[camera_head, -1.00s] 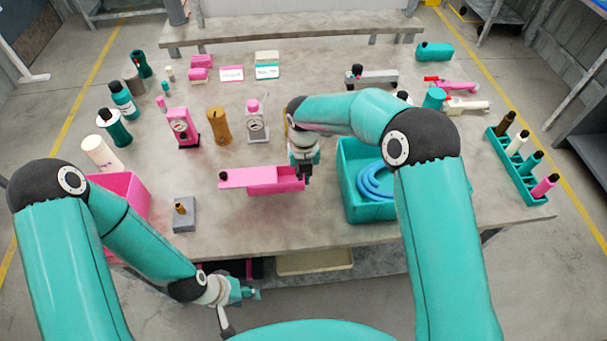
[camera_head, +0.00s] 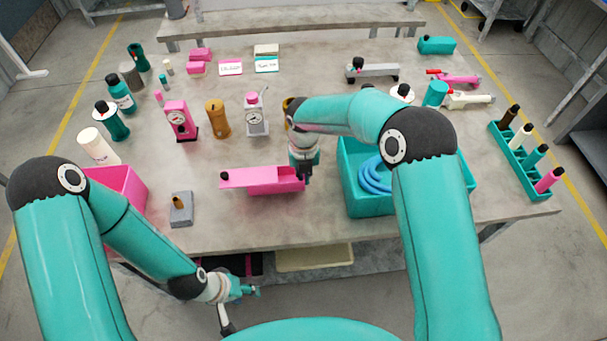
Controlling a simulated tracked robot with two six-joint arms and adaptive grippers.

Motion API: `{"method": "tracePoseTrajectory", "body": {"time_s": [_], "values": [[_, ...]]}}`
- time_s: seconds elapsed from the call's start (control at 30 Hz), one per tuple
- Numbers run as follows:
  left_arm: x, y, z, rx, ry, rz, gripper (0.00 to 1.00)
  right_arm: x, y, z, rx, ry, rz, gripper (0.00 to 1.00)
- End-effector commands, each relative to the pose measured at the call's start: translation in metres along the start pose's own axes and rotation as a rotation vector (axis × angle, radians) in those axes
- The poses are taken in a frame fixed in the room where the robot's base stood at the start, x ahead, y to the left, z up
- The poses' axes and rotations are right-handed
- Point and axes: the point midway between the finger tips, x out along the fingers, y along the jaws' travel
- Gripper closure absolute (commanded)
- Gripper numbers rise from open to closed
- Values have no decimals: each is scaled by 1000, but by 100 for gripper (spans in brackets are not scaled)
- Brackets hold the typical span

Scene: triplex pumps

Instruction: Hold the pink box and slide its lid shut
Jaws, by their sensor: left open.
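The pink box (camera_head: 288,186) is at the middle front of the table. Its flat pink lid (camera_head: 250,175) is slid out to the left, with a small dark knob near its left end; part of the box's top at the right is uncovered. My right gripper (camera_head: 305,176) is at the right end of the box and looks shut on its wall; the fingertips are partly hidden. Whether the box touches the table is unclear. My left gripper (camera_head: 246,292) is open and empty, low in front of the table's front edge, well apart from the box.
A teal crate (camera_head: 368,207) with blue hose stands right of the box, close to my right gripper. A grey block (camera_head: 181,212) with a brass peg and a pink bin (camera_head: 128,186) are to the left. Gauges and bottles stand behind. The tabletop just before the box is clear.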

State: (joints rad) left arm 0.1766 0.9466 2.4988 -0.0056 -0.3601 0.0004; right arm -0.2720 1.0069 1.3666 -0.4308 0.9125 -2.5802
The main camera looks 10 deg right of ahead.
Motion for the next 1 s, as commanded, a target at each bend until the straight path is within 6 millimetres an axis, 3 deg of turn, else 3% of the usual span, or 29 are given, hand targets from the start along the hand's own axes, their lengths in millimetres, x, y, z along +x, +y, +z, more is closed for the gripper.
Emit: {"method": "tracePoseTrajectory", "body": {"time_s": [1.0], "values": [[20,-7,0,0,0,0,54,32,0,0,0,0,0,100]]}}
